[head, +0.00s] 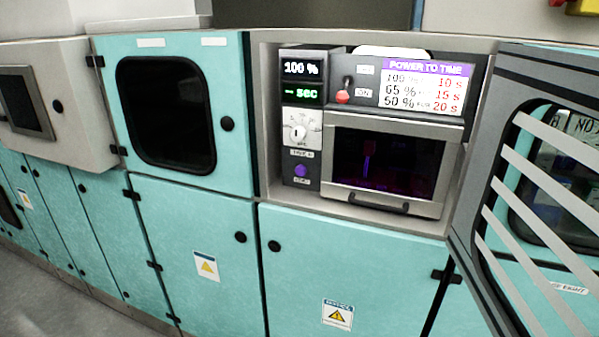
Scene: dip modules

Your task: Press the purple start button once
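The purple start button (301,170) is a small round knob low on the dark control panel (300,150) of a machine set in an open cabinet bay. Above it is a white dial (302,128). Two displays sit at the top of the panel; the upper display (300,68) reads 100 % and the lower display (302,93) reads "– SEC" in green. A closed door with a dark window (385,162) is to the right of the button. Neither of my grippers shows in the head view, and nothing touches the button.
A striped cabinet door (530,185) stands swung open at the right of the bay. A "POWER TO TIME" chart (425,88) and a red-tipped switch (343,96) are above the machine's door. Closed teal cabinets (205,225) fill the left and below. Grey floor shows lower left.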

